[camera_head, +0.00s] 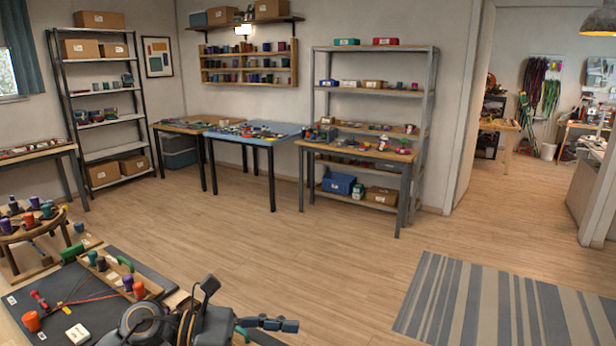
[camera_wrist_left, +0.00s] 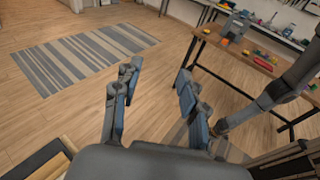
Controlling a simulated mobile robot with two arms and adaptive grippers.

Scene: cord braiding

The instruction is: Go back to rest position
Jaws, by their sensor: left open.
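My left gripper (camera_wrist_left: 156,80) is open and empty in the left wrist view, its two blue-grey fingers apart over bare wood floor. In the head view dark arm parts and blue-tipped fingers (camera_head: 266,323) show at the bottom, just right of the work table; I take them for the same gripper. It touches none of the cord things. A wooden rack (camera_head: 118,274) holds several coloured spools. My right gripper cannot be made out.
A striped rug (camera_head: 490,305) lies on open floor at the right. Tables, including a blue-topped one (camera_head: 254,133), and shelves line the back wall. In the left wrist view a grey link (camera_wrist_left: 270,95) is close right of the fingers, with a wooden table (camera_wrist_left: 240,55) behind.

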